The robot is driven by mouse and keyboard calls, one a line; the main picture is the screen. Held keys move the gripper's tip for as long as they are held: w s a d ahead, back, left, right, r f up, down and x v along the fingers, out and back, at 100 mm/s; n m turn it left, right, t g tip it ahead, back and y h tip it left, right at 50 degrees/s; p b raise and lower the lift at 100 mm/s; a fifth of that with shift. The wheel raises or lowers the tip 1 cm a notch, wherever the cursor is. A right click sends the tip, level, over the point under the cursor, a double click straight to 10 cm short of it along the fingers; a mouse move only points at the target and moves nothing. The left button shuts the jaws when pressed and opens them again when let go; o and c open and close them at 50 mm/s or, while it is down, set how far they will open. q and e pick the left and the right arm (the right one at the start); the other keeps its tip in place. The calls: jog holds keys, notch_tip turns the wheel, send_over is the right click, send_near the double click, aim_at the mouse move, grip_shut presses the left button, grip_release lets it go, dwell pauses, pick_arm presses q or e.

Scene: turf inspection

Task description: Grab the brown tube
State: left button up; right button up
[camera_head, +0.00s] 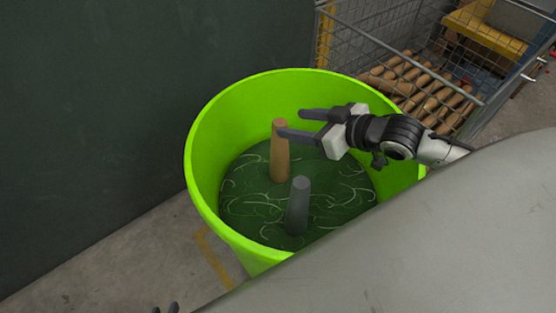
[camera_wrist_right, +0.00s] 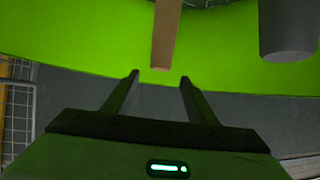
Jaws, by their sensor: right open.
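The brown tube (camera_head: 279,155) stands upright inside the green bin, its lower end on the dark green bottom. My right gripper (camera_head: 291,122) reaches over the bin from the right. It is open and empty, with its fingers near the tube's upper end. In the right wrist view the tube (camera_wrist_right: 163,38) points down toward the gap between the open fingers (camera_wrist_right: 160,78), its end just ahead of the tips. I see no contact.
A grey tube (camera_head: 298,208) stands in the bin in front of the brown one. The bright green bin's rim (camera_head: 215,105) surrounds both. A wire cage (camera_head: 348,45) with several brown tubes (camera_head: 440,100) stands behind right. A dark wall (camera_head: 90,120) is at left.

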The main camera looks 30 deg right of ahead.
aim_at(286, 126)
jog(key=w+f+b, duration=0.1)
jog(key=w+a+f, duration=0.1)
jog(key=w+f, duration=0.1)
jog(key=shift+w+a+f+b, duration=0.1)
jog(key=shift+w+f+b, duration=0.2)
jog(key=shift+b, duration=0.1)
jog(key=b+x, duration=0.1)
jog(key=x, duration=0.4)
jog(key=shift+w, duration=0.1)
jog(key=shift+w+a+f, duration=0.15)
jog(key=shift+w+a, duration=0.05)
jog(key=shift+w, duration=0.2)
grip_shut()
